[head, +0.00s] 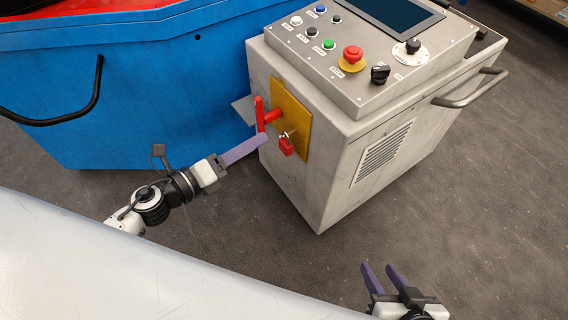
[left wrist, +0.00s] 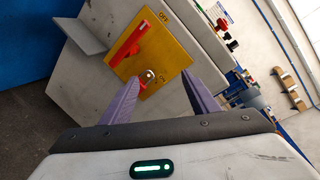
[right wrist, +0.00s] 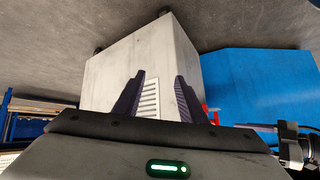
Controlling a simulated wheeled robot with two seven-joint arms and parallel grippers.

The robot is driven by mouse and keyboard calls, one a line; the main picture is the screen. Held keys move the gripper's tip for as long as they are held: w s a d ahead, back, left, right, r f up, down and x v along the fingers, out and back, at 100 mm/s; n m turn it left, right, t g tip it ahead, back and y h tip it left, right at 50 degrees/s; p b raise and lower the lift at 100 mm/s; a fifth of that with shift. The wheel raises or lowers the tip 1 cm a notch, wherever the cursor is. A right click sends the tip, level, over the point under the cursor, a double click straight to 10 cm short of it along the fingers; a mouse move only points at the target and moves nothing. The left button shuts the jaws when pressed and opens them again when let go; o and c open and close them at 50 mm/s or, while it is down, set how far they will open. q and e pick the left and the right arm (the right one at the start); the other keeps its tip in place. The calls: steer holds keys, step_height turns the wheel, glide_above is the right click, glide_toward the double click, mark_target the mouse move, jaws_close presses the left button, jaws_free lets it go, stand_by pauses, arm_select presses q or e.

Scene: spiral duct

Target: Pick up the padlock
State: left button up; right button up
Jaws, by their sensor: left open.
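The red padlock (head: 286,146) hangs by its silver shackle on the yellow plate (head: 303,110) on the grey cabinet's side. The red switch handle (head: 262,115) is beside it. My left gripper (head: 263,141) is open, its purple fingertips close to the padlock and just to its left in the head view. In the left wrist view the padlock (left wrist: 144,84) shows between the open fingers, partly hidden by the left finger; I cannot tell whether they touch. My right gripper (head: 379,267) is open and empty, low in the head view, away from the padlock.
The grey control cabinet (head: 405,160) has buttons and a screen on top and a tubular handle (head: 470,90) at its right. A blue machine (head: 150,90) stands at left. A small grey ledge (head: 244,108) juts out near the switch. The dark floor in front is clear.

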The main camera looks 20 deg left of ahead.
mark_target(282, 144)
arm_select(q)
step_height(282, 144, down, 6)
steer(key=w+a+m+g+h+b, duration=0.1)
steer(key=w+m+g+b, duration=0.2)
steer(key=m, duration=0.8)
steer(key=shift+m, duration=0.9)
steer(key=b+x, duration=0.1)
steer(key=x, duration=0.2)
steer(key=b+x, duration=0.1)
steer(key=x, duration=0.5)
steer(key=shift+s+d+b, duration=0.2)
steer(key=shift+d+b, duration=0.2)
jaws_close()
arm_select(e)
steer(key=shift+n+g+y, duration=0.3)
steer(key=f, duration=0.1)
steer(key=a+f, duration=0.1)
steer(key=f, duration=0.1)
steer(key=a+f, duration=0.1)
steer(key=shift+w+f, duration=0.4)
arm_select(q)
steer(key=shift+r, duration=0.1)
arm_select(e)
steer(key=shift+r, duration=0.15)
